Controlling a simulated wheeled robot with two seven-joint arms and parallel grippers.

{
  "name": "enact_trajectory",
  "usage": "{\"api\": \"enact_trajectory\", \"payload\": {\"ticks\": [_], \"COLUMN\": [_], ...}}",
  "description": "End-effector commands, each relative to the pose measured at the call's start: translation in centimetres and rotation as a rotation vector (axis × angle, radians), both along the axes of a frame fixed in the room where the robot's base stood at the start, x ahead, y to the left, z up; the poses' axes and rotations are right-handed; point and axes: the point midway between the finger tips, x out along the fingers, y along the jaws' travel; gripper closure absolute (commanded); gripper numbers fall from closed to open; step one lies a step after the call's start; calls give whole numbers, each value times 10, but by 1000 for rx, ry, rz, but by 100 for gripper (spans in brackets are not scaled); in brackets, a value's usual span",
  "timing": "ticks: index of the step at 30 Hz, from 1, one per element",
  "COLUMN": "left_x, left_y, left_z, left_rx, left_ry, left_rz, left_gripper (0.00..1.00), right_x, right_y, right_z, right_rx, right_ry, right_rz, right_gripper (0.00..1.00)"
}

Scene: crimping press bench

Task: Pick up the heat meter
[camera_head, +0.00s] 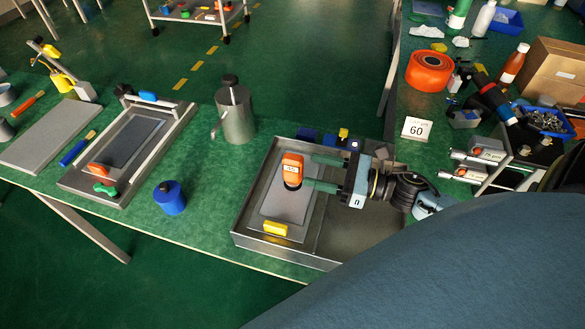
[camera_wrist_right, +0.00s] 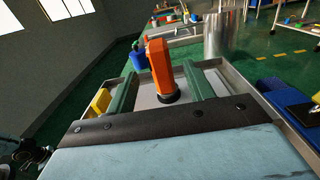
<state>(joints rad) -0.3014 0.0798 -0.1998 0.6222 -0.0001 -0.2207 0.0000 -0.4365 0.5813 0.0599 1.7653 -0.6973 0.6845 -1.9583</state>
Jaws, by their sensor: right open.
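The heat meter, which I take to be the orange handheld device (camera_head: 292,164) with a small display and a dark round lower end, stands over a grey plate (camera_head: 290,205) in a metal tray (camera_head: 248,241). My right gripper (camera_head: 308,171) reaches in from the right, its two green fingers apart and pointing at the meter. In the right wrist view the meter (camera_wrist_right: 160,64) shows between the fingers (camera_wrist_right: 160,91), with a gap on each side. The gripper is open and holds nothing. My left gripper is not in view.
A yellow block (camera_head: 275,229) lies at the tray's front. A blue canister (camera_head: 170,198) and a steel cylinder (camera_head: 235,115) stand to the left. A framed screen (camera_head: 130,140) lies further left.

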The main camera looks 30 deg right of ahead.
Motion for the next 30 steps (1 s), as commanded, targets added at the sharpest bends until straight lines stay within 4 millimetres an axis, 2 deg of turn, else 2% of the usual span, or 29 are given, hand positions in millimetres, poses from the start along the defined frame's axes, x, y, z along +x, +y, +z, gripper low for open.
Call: {"api": "enact_trajectory", "payload": {"ticks": [7, 15, 24, 30], "left_x": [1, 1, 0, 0], "left_y": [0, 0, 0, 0], "left_z": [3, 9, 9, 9], "left_rx": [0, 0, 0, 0], "left_ry": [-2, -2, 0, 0], "left_rz": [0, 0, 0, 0], "left_gripper": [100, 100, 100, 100], "right_x": [15, 44, 47, 47], "right_y": [13, 37, 41, 40], "right_z": [2, 3, 1, 1], "right_rx": [1, 1, 0, 1], "right_ry": [-1, -2, 0, 1], "right_rz": [1, 0, 0, 0], "right_gripper": [47, 47, 47, 72]}}
